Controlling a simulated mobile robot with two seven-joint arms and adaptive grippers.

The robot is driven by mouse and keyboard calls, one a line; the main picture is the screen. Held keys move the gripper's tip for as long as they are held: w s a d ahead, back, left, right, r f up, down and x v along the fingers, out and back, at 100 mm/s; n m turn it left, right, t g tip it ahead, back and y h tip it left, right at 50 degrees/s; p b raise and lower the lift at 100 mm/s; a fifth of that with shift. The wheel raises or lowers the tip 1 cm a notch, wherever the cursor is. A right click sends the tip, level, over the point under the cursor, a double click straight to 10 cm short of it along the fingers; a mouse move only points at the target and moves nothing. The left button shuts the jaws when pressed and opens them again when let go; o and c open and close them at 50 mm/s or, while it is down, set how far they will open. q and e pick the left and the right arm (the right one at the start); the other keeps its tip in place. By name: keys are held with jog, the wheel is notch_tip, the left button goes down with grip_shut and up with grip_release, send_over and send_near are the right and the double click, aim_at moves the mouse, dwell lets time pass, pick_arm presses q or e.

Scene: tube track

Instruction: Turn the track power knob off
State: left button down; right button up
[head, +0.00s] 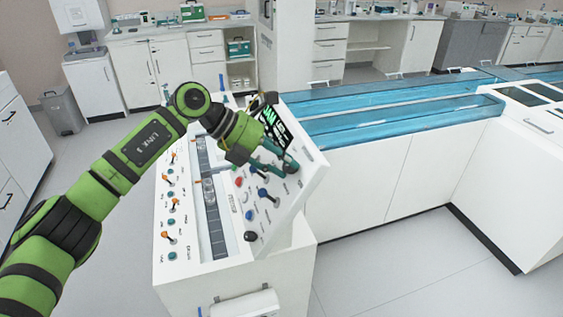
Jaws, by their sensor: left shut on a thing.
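The white control panel (312,183) is tilted and carries several small knobs and switches with labels too small to read. My left arm reaches in from the left over it. My left gripper (286,166) is at the panel's upper right part, shut on a knob there that its fingers mostly hide. I cannot read which knob is the track power knob or which way it points. A blue knob (263,192), a red knob (239,181) and a black knob (250,236) show lower and to the left on the panel. My right gripper is out of view.
A dark display (272,122) with green readouts sits behind my left gripper. Orange-handled switches (168,237) line the panel's left part. A blue covered track (390,103) runs off to the right. Floor (390,260) is clear at the lower right.

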pick_arm(q)
jog(key=n+h, duration=0.1)
jog(key=n, duration=0.3)
jog(key=shift+w+r+g, duration=0.1)
jog(key=shift+r+g, duration=0.05)
jog(key=shift+g, duration=0.15)
jog(key=n+h+p, duration=0.1)
jog(key=n+p, duration=0.1)
jog(key=n, duration=0.2)
jog(key=shift+a+n, duration=0.1)
jog(key=shift+n, duration=0.3)
jog(key=shift+h, duration=0.3)
jog(key=c, duration=0.9)
grip_release()
jog(key=shift+c, duration=0.2)
jog(key=shift+f, duration=0.2)
jog(key=v, duration=1.2)
